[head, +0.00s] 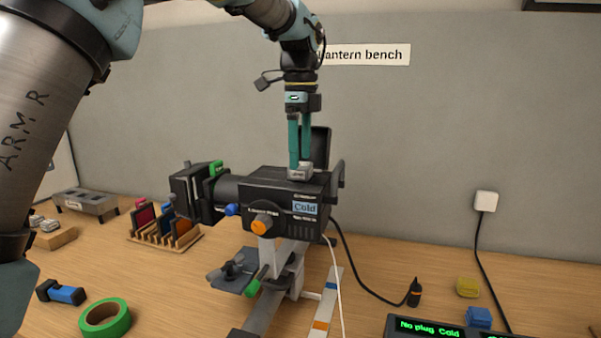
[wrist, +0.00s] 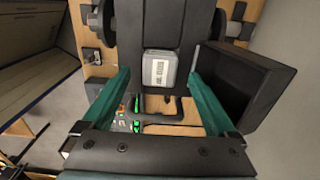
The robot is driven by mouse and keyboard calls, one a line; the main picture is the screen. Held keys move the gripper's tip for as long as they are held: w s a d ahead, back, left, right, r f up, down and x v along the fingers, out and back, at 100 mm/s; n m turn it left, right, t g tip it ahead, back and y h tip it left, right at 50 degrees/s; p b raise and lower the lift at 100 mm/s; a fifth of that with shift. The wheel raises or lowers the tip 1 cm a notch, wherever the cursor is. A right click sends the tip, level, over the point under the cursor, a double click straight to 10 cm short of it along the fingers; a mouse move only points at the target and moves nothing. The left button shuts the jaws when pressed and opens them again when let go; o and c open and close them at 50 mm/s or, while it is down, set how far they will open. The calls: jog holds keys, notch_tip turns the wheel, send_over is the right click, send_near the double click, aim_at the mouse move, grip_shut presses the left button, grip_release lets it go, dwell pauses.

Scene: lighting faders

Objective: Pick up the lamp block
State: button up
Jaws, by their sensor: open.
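The lamp block (head: 300,171) is a small silver-grey block at the top of the black lantern housing (head: 270,190), whose panel reads "Cold". In the wrist view the lamp block (wrist: 160,70) shows a printed label and lies ahead, between the two teal fingers. My gripper (head: 300,163) points straight down over it, open, with a fingertip on either side. The wrist view shows clear gaps between the fingers and the block. I cannot tell exactly how far down the fingertips reach.
The lantern's black lid (head: 320,146) stands open close beside the fingers; it is large in the wrist view (wrist: 243,90). A colour-filter rack (head: 165,238), green tape roll (head: 104,318) and grey socketed holder (head: 86,204) are at left. A dark cable (head: 365,286) runs right.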

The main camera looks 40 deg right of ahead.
jog(key=shift+f+p, duration=0.4)
jog(key=shift+f, duration=1.25)
jog(key=c, duration=1.3)
jog(key=shift+r, duration=0.1)
notch_tip(320, 180, up, 10)
jog(key=shift+f+b, duration=0.1)
jog(key=shift+b, duration=1.05)
